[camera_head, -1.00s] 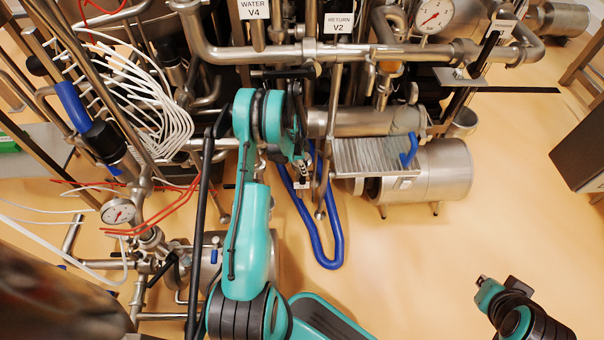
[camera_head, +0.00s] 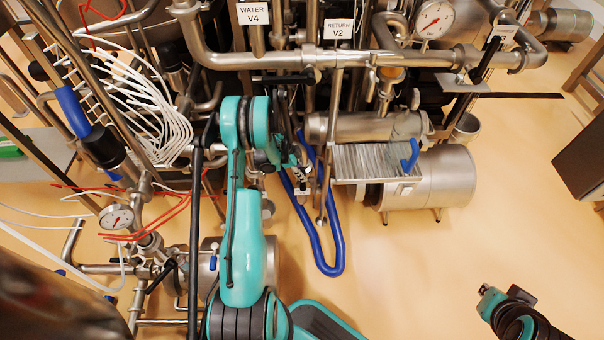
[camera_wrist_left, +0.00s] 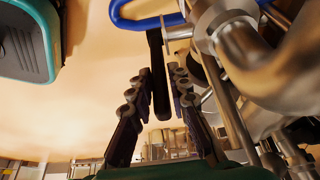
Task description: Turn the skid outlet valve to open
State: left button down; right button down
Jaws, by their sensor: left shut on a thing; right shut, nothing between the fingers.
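My left arm reaches in from the lower left of the head view, and its gripper (camera_head: 303,184) is low among the pipes beside the blue hose. In the left wrist view, the left gripper (camera_wrist_left: 160,76) has its two fingers around a long black lever (camera_wrist_left: 155,55), which I take to be the outlet valve's handle. The lever stands lengthwise between the fingers, close to steel pipework. In the head view the lever is mostly hidden by the arm and pipes. My right gripper (camera_head: 486,293) is shut and empty over bare floor at the lower right.
A blue hose (camera_head: 333,255) loops beside the left gripper. A steel motor (camera_head: 445,178) and ribbed plate (camera_head: 365,161) stand to its right. Pipes with labels WATER V4 (camera_head: 253,13) and RETURN V2 (camera_head: 338,28) cross above. The floor (camera_head: 400,270) at lower centre-right is clear.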

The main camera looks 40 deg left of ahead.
pick_arm(q)
jog(key=shift+s+a, duration=0.2)
jog(key=c, duration=1.4)
grip_release()
jog(key=shift+s+a, duration=0.1)
jog(key=v, duration=1.1)
jog(key=shift+r, duration=0.45)
